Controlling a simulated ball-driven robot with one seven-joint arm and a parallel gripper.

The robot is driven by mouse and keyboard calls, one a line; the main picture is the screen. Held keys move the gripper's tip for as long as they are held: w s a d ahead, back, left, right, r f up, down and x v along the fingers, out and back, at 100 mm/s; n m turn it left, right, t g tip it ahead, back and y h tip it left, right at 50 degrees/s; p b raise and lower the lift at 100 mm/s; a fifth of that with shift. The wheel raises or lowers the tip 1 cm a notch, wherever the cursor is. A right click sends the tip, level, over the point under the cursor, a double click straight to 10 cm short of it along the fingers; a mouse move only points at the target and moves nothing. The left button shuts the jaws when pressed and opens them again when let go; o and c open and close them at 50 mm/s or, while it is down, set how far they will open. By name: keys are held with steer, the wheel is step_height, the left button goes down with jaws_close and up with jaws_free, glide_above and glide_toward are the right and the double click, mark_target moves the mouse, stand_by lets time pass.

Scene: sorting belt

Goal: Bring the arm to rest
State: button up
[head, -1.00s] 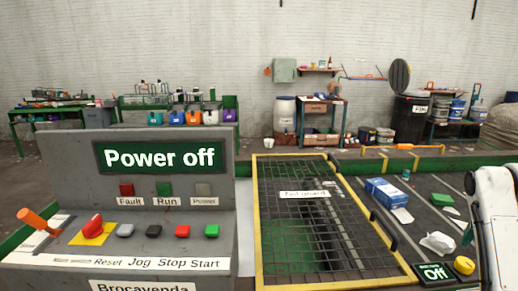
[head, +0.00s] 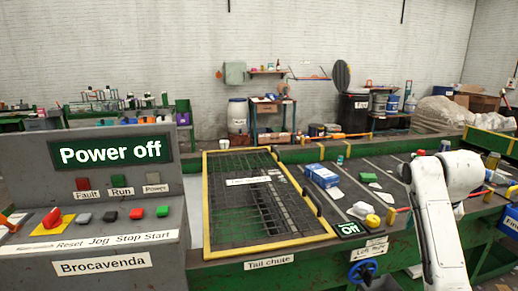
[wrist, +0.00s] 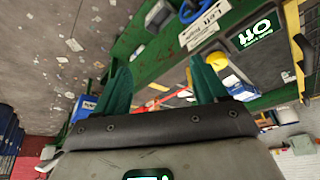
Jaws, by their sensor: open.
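My white arm (head: 435,215) stands at the right of the head view, bent at its upper joint, in front of the belt's edge. The end of the arm is not clear in the head view. In the wrist view my gripper (wrist: 163,85) shows two green fingers spread apart, with nothing held between them. Beyond the fingers are the green belt frame, a small "Off" display (wrist: 258,33) and the floor, seen at a slant.
A control panel (head: 90,200) reading "Power off" stands at left. The yellow-framed tail chute grid (head: 215,240) is in the middle. The belt (head: 390,165) carries a blue box (head: 321,174) and scraps. A blue valve wheel (head: 363,271) sits below the "Off" display (head: 348,229).

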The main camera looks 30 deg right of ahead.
steer(key=s+a+f+n+y, duration=0.3)
steer(key=a+f+n, duration=0.2)
steer(key=a+f, duration=1.7)
steer(key=s+a+f+n+g, duration=0.1)
steer(key=s+a+f+n, duration=0.1)
steer(key=s+a, duration=0.5)
steer(key=s+a+f+n, duration=0.2)
steer(key=s+a, duration=0.4)
steer(key=s, duration=0.6)
steer(key=shift+a+f+n+g, duration=0.25)
steer(key=shift+a+n+g, duration=0.15)
steer(key=shift+n, duration=0.1)
steer(key=shift+w, duration=0.1)
